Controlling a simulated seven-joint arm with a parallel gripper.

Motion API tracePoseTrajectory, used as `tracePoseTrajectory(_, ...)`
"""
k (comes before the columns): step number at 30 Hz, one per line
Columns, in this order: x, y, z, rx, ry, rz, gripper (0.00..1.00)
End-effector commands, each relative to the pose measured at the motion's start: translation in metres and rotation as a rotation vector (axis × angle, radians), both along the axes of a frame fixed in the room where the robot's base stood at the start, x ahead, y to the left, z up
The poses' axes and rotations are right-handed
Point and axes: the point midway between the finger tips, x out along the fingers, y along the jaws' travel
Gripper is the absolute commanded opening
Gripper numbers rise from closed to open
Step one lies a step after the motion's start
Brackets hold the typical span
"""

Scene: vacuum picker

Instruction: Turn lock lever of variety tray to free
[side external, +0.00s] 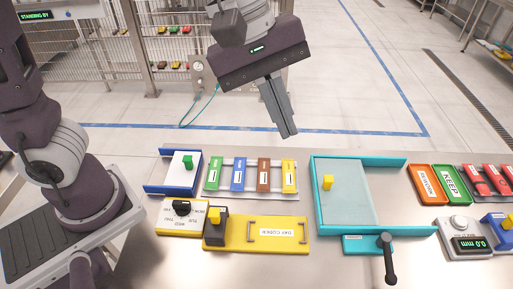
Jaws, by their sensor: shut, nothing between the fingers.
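A teal-framed tray (372,162) with a pale panel (347,205) lies right of centre on the table. I take it to be the variety tray, but its label (356,238) is too small to read. A black lever (389,258) with a round pivot sits at its front edge and points toward the front of the table. A small yellow block (327,182) stands on the pale panel's left side. My gripper (288,136) is shut and empty, up and to the left of the tray, well apart from the lever.
Left of the tray are colored labelled blocks on a rack (250,195), a blue tray (162,185) with a green block, a black dial (181,207) and a yellow plate (270,247). On the right are orange and green trays (450,184) and a digital gauge (467,244).

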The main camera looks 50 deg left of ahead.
Motion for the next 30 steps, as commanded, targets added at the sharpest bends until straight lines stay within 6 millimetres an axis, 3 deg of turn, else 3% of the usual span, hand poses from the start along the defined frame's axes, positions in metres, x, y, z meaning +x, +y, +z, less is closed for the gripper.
tracePoseTrajectory(1, -0.018, 0.038, 0.016, 0.047, -0.105, -0.123, 0.00)
tracePoseTrajectory(3, -0.049, 0.083, 0.024, 0.170, -0.245, -0.335, 0.00)
tracePoseTrajectory(6, -0.089, 0.128, 0.019, 0.374, -0.373, -0.589, 0.00)
tracePoseTrajectory(9, -0.116, 0.154, 0.008, 0.539, -0.419, -0.760, 0.00)
tracePoseTrajectory(12, -0.128, 0.165, 0.001, 0.623, -0.426, -0.849, 0.00)
tracePoseTrajectory(20, -0.129, 0.167, 0.000, 0.642, -0.428, -0.881, 0.00)
tracePoseTrajectory(22, -0.118, 0.165, -0.001, 0.665, -0.442, -0.956, 0.00)
tracePoseTrajectory(23, -0.107, 0.163, -0.001, 0.683, -0.457, -1.024, 0.00)
tracePoseTrajectory(26, -0.052, 0.138, -0.011, 0.795, -0.554, -1.414, 0.00)
tracePoseTrajectory(27, -0.027, 0.118, -0.021, 0.848, -0.612, -1.617, 0.00)
tracePoseTrajectory(29, 0.003, 0.078, -0.039, 0.924, -0.720, -1.923, 0.00)
tracePoseTrajectory(30, 0.016, 0.048, -0.055, 0.968, -0.801, -2.121, 0.00)
